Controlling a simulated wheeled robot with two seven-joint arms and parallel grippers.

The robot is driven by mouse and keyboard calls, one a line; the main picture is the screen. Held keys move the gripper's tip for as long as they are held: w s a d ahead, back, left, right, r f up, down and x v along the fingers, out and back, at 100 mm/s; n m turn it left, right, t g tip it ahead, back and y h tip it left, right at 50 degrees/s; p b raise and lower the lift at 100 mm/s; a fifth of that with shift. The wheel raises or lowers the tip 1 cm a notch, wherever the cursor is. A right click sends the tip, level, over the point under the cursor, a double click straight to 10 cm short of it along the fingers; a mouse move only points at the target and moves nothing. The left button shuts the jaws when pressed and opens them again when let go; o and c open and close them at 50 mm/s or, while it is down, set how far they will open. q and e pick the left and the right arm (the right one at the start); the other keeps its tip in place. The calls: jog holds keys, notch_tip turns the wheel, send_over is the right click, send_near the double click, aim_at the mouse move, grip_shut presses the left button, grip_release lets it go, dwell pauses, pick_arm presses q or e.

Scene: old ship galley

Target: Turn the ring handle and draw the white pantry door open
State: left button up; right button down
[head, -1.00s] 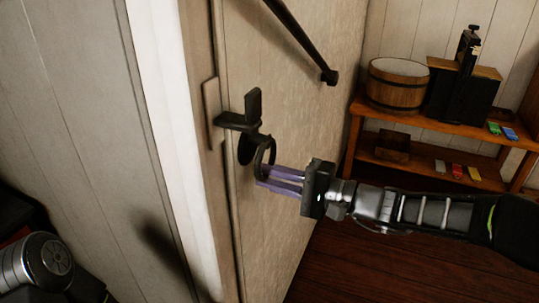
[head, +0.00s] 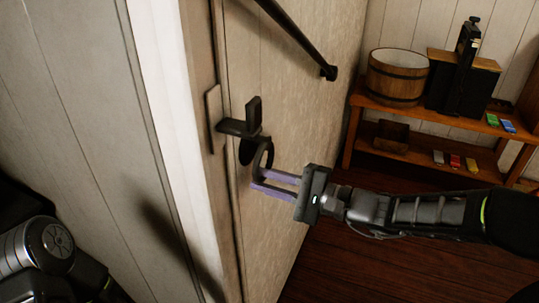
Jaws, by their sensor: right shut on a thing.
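The off-white pantry door (head: 285,120) fills the middle of the head view and looks shut against its frame. A black ring handle (head: 268,153) hangs on its round plate near the door's left edge, below a dark latch piece (head: 240,127). My right gripper (head: 254,178) reaches in from the right, its purple fingers shut on the ring's lower part. The exact contact at the fingertips is hard to see. My left arm shows at the lower left, but its gripper is out of view.
A black diagonal bar (head: 295,38) is fixed across the door above the handle. A wooden shelf (head: 430,118) with a wooden tub (head: 397,76) stands at the right back. Dark plank floor (head: 335,245) is clear below my right arm.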

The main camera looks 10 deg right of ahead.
jog(key=shift+s+a+f, duration=0.1)
jog(key=shift+s+f, duration=0.05)
jog(key=shift+f, duration=0.2)
jog(key=shift+s+a+r+m+p, duration=0.2)
jog(key=shift+s+r+m+p, duration=0.25)
jog(key=shift+p, duration=0.75)
jog(key=shift+s+a+r+m+p, duration=0.1)
jog(key=shift+s+a+m+p, duration=0.1)
jog(key=shift+m+p, duration=0.4)
jog(key=shift+n+g+y, duration=0.25)
jog(key=shift+g+y, duration=0.05)
jog(key=shift+g, duration=0.3)
jog(key=shift+p+v, duration=1.1)
jog(key=shift+v, duration=1.7)
